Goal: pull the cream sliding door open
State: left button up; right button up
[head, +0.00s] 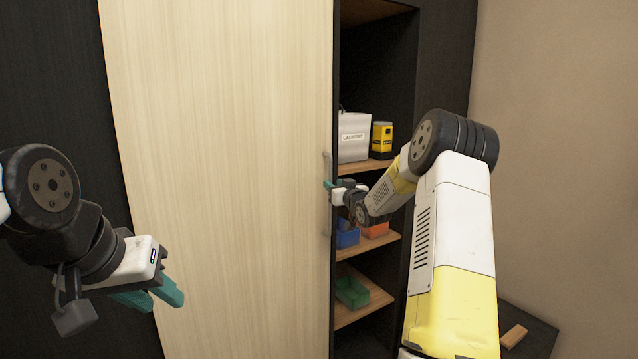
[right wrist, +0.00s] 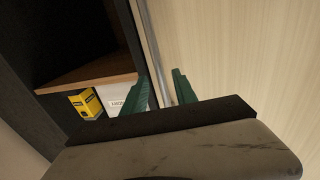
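The cream sliding door (head: 220,150) fills the middle of the head view, with shelves showing to the right of its edge. A slim grey vertical handle (head: 327,222) is on the door near that edge. My right gripper (head: 336,186) is at the handle, partly covering its middle. In the right wrist view its green fingers (right wrist: 164,88) are apart, with a grey upright strip running down between them; contact cannot be told. My left gripper (head: 150,296) is open and empty in front of the door's lower left part.
The open shelves hold a white box (head: 354,136), a yellow-black box (head: 382,139), blue (head: 347,238) and orange (head: 376,229) bins and a green tray (head: 352,293). A dark low surface with a wooden block (head: 513,336) is at lower right.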

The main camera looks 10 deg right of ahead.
jog(key=shift+w+a, duration=0.2)
jog(key=shift+w, duration=0.8)
jog(key=shift+w+a, duration=0.15)
jog(key=shift+w, duration=0.8)
grip_shut()
